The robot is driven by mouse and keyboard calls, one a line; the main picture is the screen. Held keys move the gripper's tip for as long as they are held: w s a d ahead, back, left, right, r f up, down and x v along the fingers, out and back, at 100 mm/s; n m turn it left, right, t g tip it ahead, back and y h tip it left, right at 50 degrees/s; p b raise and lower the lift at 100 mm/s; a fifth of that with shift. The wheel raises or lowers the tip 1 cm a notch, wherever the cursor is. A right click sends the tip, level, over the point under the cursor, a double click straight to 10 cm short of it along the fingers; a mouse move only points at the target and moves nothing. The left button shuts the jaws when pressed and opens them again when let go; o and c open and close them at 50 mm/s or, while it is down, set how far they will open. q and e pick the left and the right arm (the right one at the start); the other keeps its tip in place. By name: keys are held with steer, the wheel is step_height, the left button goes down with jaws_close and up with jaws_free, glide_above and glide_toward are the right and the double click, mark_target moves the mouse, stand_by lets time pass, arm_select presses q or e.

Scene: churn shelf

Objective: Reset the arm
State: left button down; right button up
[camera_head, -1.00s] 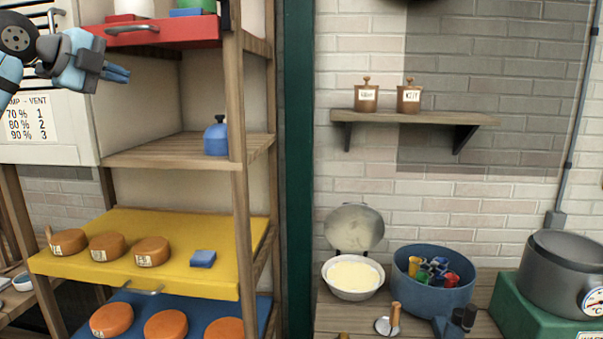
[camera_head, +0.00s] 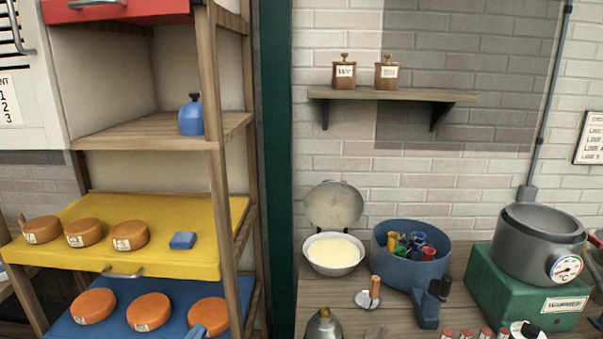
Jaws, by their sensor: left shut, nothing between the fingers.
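The rest of the left arm is out of the picture. My right gripper is not in view.
A yellow drawer board (camera_head: 170,262) holds several cheeses and a blue block (camera_head: 182,240).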

arm_select(q)
steer(key=s+d+f+n+g+y, duration=0.2)
steer(key=s+f+n+g+y, duration=0.45)
steer(key=s+f, duration=1.75)
step_height(320, 180, up, 12)
steer(key=a+g+p, duration=0.1)
steer(key=p, duration=1.1)
steer(key=shift+w+h, duration=0.15)
steer(key=shift+h, duration=0.3)
steer(key=shift+a+f+g, duration=0.1)
steer(key=shift+g, duration=0.15)
